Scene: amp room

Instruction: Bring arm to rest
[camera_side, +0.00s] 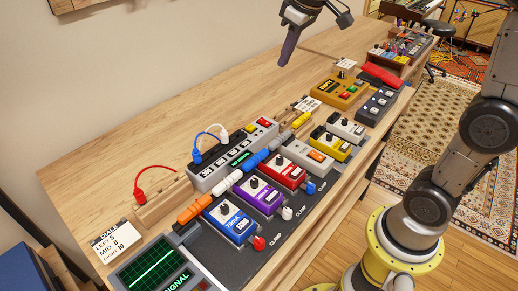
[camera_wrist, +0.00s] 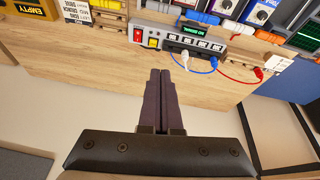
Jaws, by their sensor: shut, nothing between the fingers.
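My gripper (camera_side: 290,46) hangs in the air above the back part of the wooden bench, near the top middle of the side view. Its fingers point down and slightly left, and they touch nothing. In the wrist view the two dark fingers (camera_wrist: 160,74) lie side by side, shut and empty. My arm comes in from the right of the side view, and its upper links are partly out of frame.
The wooden bench (camera_side: 95,172) carries a row of pedals, including a blue pedal (camera_side: 232,218), and a grey power strip (camera_side: 225,160) with cables. The strip (camera_wrist: 190,40) also shows beyond the fingers in the wrist view. A dial card (camera_side: 116,241) stands at left. The back left bench is clear.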

